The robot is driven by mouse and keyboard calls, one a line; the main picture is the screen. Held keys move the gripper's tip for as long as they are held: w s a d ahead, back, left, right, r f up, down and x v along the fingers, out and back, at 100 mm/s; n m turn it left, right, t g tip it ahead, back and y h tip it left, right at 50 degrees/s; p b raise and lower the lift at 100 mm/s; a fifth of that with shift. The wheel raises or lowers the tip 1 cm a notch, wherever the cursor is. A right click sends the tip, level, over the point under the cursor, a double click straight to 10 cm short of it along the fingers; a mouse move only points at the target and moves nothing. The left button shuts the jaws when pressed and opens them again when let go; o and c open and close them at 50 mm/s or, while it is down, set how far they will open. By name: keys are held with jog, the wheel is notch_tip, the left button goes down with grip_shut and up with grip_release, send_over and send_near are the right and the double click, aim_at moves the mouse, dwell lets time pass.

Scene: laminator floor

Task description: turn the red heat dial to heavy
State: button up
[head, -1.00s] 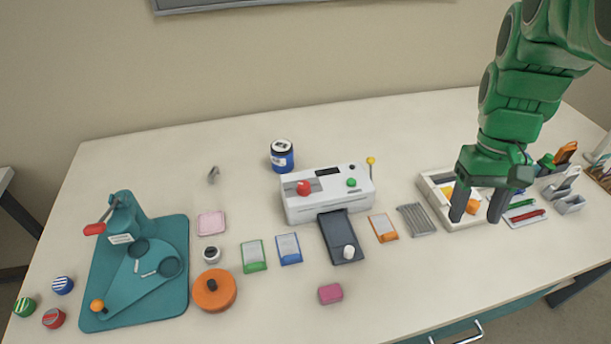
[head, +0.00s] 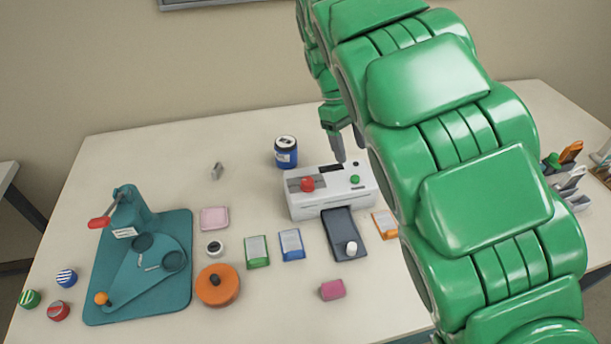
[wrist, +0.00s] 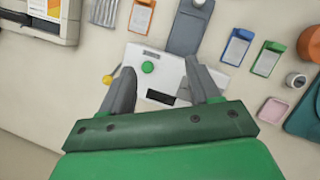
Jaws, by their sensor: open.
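The red heat dial (head: 307,184) sits on the left part of the white laminator's (head: 330,206) top. In the wrist view the laminator (wrist: 158,62) lies below my fingers, and the red dial does not show there; my right-hand finger covers that part. My gripper (head: 340,157) is above the laminator's back edge, right of and behind the dial. In the wrist view my gripper (wrist: 163,85) is open with its fingers well apart and nothing between them. The green button (head: 355,180) is right of the dial. The dial's setting marks are too small to read.
A blue jar (head: 286,153) stands behind the laminator, close left of my gripper. A dark tray (head: 340,228) with a white knob (head: 351,248) extends from the laminator's front. A yellow-tipped lever (wrist: 107,79) is near my left finger.

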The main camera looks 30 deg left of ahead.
aim_at(307, 180)
jog(key=s+a+f+n, duration=0.2)
jog(key=a, duration=0.4)
jog(key=s+a+f+n, duration=0.2)
jog(key=a+f, duration=0.1)
jog(key=a, duration=0.3)
jog(key=shift+t, duration=0.4)
jog(key=shift+x, duration=3.65)
jog(key=shift+s+d, duration=0.1)
jog(key=shift+d, duration=0.1)
jog(key=c, duration=1)
